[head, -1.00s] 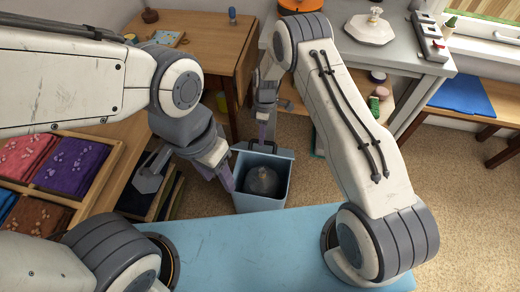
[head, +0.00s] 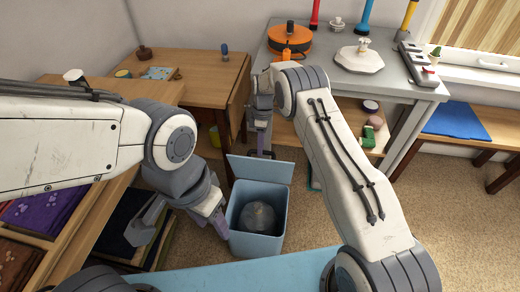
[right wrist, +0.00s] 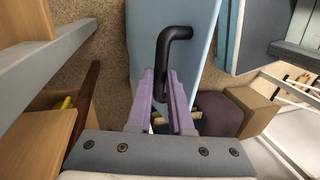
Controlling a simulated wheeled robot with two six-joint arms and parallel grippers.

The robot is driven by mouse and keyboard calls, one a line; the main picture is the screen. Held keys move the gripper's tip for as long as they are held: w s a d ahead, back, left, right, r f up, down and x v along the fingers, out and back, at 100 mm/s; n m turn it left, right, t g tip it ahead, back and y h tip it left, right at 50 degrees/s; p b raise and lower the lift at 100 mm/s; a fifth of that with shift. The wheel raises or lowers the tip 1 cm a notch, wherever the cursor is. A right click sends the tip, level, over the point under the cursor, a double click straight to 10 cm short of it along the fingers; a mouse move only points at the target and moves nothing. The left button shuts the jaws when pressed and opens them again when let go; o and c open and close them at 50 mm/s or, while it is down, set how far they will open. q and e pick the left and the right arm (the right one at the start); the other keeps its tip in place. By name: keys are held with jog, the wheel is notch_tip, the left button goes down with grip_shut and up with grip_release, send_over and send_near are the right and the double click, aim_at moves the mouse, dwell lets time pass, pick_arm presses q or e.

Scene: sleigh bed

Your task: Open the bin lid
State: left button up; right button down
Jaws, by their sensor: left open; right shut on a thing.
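The light-blue bin (head: 256,240) stands on the floor, with a grey rounded thing (head: 257,217) inside. Its lid (head: 262,171) is raised at the far side, leaving the top open. My right gripper (head: 262,138) is behind the lid, shut on the black lid handle (head: 262,154). In the right wrist view, the purple fingers (right wrist: 165,82) close on the dark bent handle (right wrist: 176,34), beside the blue lid surface (right wrist: 203,18). My left gripper (head: 219,226) is open by the bin's left side; whether it touches the bin is unclear.
A wooden table (head: 196,72) stands behind at left, and a grey workbench (head: 325,62) with a shelf stands behind at right. A wooden shelf unit with folded cloths (head: 45,213) is at left. Carpet (head: 305,225) is clear right of the bin.

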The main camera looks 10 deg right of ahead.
jog(key=shift+s+f, duration=0.15)
jog(key=shift+f, duration=0.15)
jog(key=c, duration=0.8)
grip_release()
jog(key=shift+r, duration=0.2)
jog(key=a+p+v, duration=0.1)
jog(key=v, duration=0.9)
jog(key=shift+d, duration=0.5)
jog(key=shift+r, duration=0.1)
jog(key=shift+c, duration=0.3)
